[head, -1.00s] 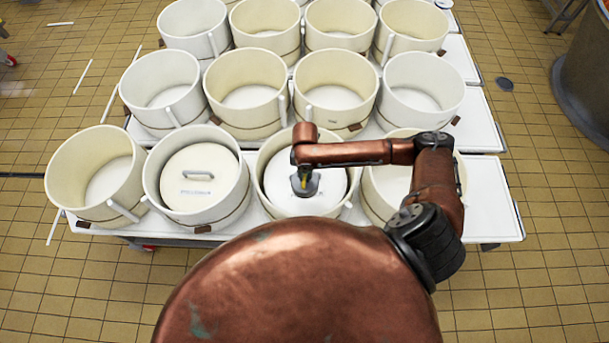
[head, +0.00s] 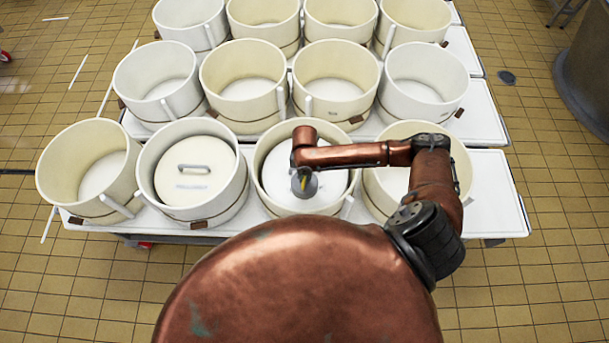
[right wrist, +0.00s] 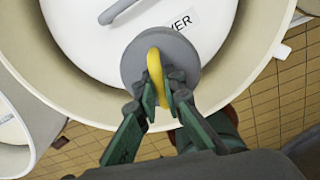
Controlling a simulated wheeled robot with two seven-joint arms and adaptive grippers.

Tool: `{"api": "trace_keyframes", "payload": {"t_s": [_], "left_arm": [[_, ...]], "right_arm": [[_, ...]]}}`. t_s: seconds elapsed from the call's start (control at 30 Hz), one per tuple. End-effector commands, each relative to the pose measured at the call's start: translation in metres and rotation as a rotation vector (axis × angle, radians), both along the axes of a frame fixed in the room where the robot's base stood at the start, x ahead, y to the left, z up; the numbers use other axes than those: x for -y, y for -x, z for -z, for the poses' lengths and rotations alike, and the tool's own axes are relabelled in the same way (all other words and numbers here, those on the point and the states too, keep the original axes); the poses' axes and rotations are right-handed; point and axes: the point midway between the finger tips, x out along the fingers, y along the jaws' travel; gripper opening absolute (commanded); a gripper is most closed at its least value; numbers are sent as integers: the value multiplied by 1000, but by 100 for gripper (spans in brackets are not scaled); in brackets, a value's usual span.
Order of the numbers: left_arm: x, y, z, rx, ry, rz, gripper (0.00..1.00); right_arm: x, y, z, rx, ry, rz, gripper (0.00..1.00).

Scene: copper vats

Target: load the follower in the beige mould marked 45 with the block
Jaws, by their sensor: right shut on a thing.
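The block, a grey disc (head: 309,187) with a yellow handle, hangs from my right gripper (head: 303,173) over the third front-row mould from the left. The right wrist view shows the fingers (right wrist: 160,92) shut on the yellow handle (right wrist: 154,66), with the grey disc (right wrist: 183,55) beyond. That beige mould (head: 262,186) holds a round white follower (head: 330,188) with a bar handle (right wrist: 116,11) and a label partly covered by the block. The block overlaps the follower's near part; I cannot tell whether they touch. No number 45 is readable. My left gripper is out of view.
A second mould with a follower (head: 208,172) stands just left. Several open moulds fill the rows behind and both front-row ends, close together on white tables (head: 497,195). A dark vat (head: 590,85) stands far right. The tiled floor is mostly clear.

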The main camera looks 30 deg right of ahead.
Motion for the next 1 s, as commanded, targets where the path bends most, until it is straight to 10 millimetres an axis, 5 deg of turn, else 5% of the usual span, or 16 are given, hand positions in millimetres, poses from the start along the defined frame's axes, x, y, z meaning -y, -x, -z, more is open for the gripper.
{"api": "trace_keyframes", "payload": {"t_s": [0.6, 1.0], "left_arm": [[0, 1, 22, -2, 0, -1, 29], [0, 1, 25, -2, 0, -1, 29]], "right_arm": [[-1, -2, 45, 4, 0, 0, 0], [-1, -2, 54, 5, -1, -1, 0]]}}
